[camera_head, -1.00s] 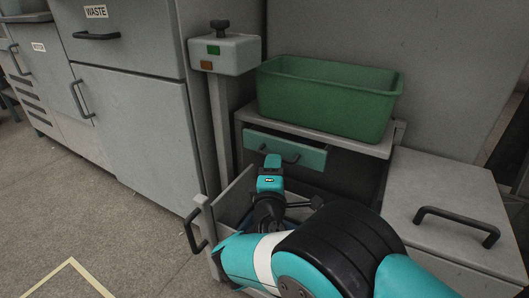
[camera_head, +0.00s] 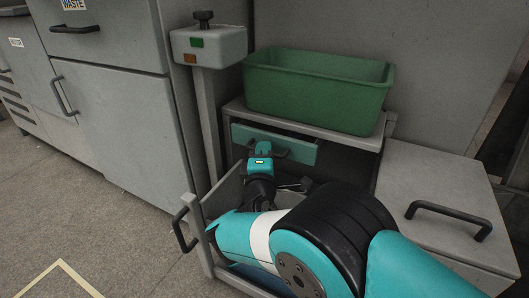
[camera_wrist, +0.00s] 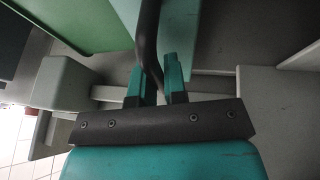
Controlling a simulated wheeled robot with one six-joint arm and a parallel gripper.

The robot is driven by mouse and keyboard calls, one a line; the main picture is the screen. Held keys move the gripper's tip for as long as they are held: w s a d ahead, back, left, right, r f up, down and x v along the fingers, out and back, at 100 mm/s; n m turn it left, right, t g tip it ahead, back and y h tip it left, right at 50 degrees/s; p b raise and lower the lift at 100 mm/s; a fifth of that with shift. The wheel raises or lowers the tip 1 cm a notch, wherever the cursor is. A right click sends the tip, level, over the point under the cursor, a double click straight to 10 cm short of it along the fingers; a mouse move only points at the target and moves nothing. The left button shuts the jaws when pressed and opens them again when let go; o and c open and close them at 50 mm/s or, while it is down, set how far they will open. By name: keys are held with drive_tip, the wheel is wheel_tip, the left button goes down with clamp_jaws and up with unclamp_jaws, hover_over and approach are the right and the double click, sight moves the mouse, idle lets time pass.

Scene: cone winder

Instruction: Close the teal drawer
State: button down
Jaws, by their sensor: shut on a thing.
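The teal drawer (camera_head: 308,154) is under the grey shelf, in the middle of the head view. Its front stands a little out from the shelf, with a dark gap above it. Its dark handle (camera_wrist: 150,25) shows as a curved bar in the wrist view. My gripper (camera_wrist: 158,78) is shut on this handle, with one teal finger on each side of it. In the head view my gripper (camera_head: 262,152) covers the middle of the drawer front and much of the handle.
A green bin (camera_head: 315,105) stands on the shelf (camera_head: 240,108) above the drawer. Below, a grey drawer (camera_head: 228,187) stands open under my arm. A post with a button box (camera_head: 208,47) rises at the left. A grey cabinet (camera_head: 440,190) with a black handle is at right.

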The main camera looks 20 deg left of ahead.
drive_tip(key=shift+w+d, duration=0.15)
drive_tip(key=shift+w, duration=0.95)
drive_tip(key=shift+w+d, duration=0.1)
drive_tip(key=shift+w, duration=0.95)
drive_tip(key=c, duration=1.2)
unclamp_jaws()
drive_tip(key=shift+f, duration=0.1)
